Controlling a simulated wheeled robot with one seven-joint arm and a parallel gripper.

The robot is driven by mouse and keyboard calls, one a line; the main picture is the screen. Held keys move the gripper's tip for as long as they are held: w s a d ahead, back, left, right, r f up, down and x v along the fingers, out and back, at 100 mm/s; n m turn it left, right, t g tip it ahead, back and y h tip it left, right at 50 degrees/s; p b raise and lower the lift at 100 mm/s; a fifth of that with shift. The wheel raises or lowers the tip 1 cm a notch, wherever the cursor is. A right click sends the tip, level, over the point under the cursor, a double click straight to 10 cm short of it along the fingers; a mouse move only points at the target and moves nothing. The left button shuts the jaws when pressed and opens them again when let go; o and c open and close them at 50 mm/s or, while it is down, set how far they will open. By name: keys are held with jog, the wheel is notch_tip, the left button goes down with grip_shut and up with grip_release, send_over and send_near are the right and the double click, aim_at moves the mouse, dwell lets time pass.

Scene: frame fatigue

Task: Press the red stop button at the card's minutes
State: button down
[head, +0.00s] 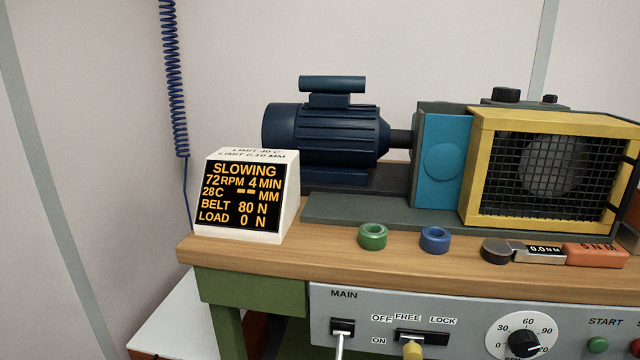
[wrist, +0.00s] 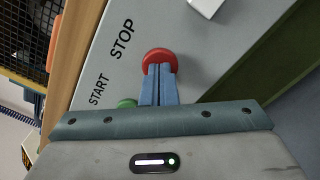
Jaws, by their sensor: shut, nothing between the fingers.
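The red stop button (wrist: 160,55) sits beside the word STOP on the grey panel in the wrist view. A sliver of it shows at the right edge of the head view (head: 636,345). My gripper (wrist: 159,70) is shut and empty. Its blue fingertips overlap the near side of the button in the picture; I cannot tell whether they press it. The display box (head: 241,196) reads SLOWING, 72 RPM, 4 MIN, 28 C, dashes for MM, BELT 80 N and LOAD 0 N. I see no card giving minutes.
The green start button (head: 597,344) is left of the stop button in the head view and close to my fingers in the wrist view (wrist: 127,103). A speed dial (head: 525,338), MAIN switch (head: 342,327) and FREE/LOCK lever share the panel. A torque wrench (head: 595,255) lies above.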

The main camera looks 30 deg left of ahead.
jog(key=shift+p+v, duration=0.7)
jog(key=shift+v, duration=2.2)
jog(key=s+a+r+n+g+y+p, duration=0.1)
jog(key=s+a+r+n+g+p, duration=0.35)
jog(key=a+n, duration=0.3)
jog(key=s+a+r+n+g+y+p, duration=0.1)
jog(key=s+a+r+n+g+p, duration=0.2)
jog(key=a+r+n+g+p, duration=0.35)
jog(key=s+a+r+n+g+y+p, duration=0.2)
jog(key=s+a+r+n+g+p, duration=0.15)
jog(key=a+n, duration=0.5)
jog(key=s+d+r+n+h+p, duration=0.2)
jog(key=s+r+n+h+p, duration=0.2)
jog(key=r+n, duration=0.4)
jog(key=s+d+r+n+h+p, duration=0.2)
jog(key=s+r+n+h+p, duration=0.3)
jog(key=n+p, duration=0.4)
notch_tip(320, 180, up, 3)
jog(key=n+h, duration=0.1)
jog(key=n, duration=0.1)
jog(key=shift+s+d+n, duration=0.2)
jog(key=shift+d+n, duration=0.05)
jog(key=shift+n, duration=0.1)
jog(key=shift+f, duration=0.1)
